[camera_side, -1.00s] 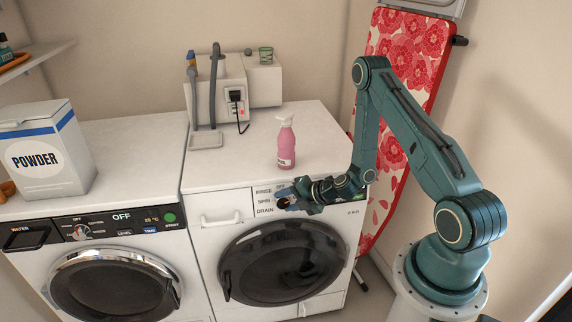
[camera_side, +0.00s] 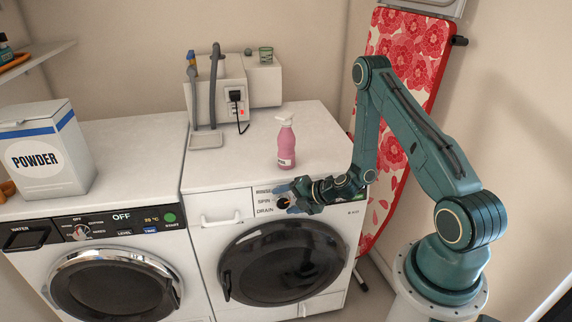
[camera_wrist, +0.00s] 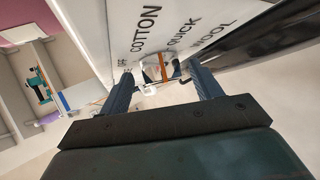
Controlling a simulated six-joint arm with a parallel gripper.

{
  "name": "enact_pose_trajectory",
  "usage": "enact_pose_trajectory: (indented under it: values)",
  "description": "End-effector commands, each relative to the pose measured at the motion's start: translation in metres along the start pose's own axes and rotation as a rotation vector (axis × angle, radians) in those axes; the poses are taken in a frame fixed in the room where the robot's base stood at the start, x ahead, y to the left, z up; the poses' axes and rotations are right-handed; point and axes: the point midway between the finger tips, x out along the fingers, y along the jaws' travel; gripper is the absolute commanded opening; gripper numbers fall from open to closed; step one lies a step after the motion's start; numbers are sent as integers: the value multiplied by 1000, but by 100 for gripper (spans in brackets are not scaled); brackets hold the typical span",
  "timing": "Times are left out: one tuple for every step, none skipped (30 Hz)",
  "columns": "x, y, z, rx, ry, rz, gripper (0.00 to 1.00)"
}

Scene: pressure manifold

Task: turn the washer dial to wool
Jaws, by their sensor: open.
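The dial's exact setting is unclear.
A pink spray bottle (camera_side: 286,143) stands on the washer top just above my gripper. A second machine (camera_side: 122,235) with its own control panel is on the left, with a powder box (camera_side: 45,155) on top. A red floral ironing board (camera_side: 407,45) leans behind my arm.

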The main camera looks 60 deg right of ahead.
Motion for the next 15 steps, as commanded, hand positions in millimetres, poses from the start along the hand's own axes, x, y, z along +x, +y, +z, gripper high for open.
enact_pose_trajectory:
  values:
    - [-1, 2, 0, -1, 0, 0, 64]
    - [-2, 3, 0, -1, 0, 1, 64]
    - [-3, 5, 1, -2, 0, 1, 64]
    - [-4, 6, 1, -2, 0, 1, 64]
    - [-4, 8, 1, -2, 0, 2, 64]
    - [-6, 10, 1, -1, 0, 2, 64]
    - [-7, 12, 1, -1, -1, 2, 64]
    - [-9, 14, 2, -2, -1, 3, 64]
    - [-11, 17, 2, -2, -1, 2, 64]
    - [-12, 20, 2, -2, -1, 2, 64]
    - [-14, 22, 2, -2, -1, 3, 64]
    - [-16, 26, 2, 0, -1, 5, 64]
    - [-18, 29, 2, 0, 0, 6, 64]
    - [-19, 32, 3, -1, 0, 7, 64]
    - [-22, 36, 3, 0, 2, 9, 65]
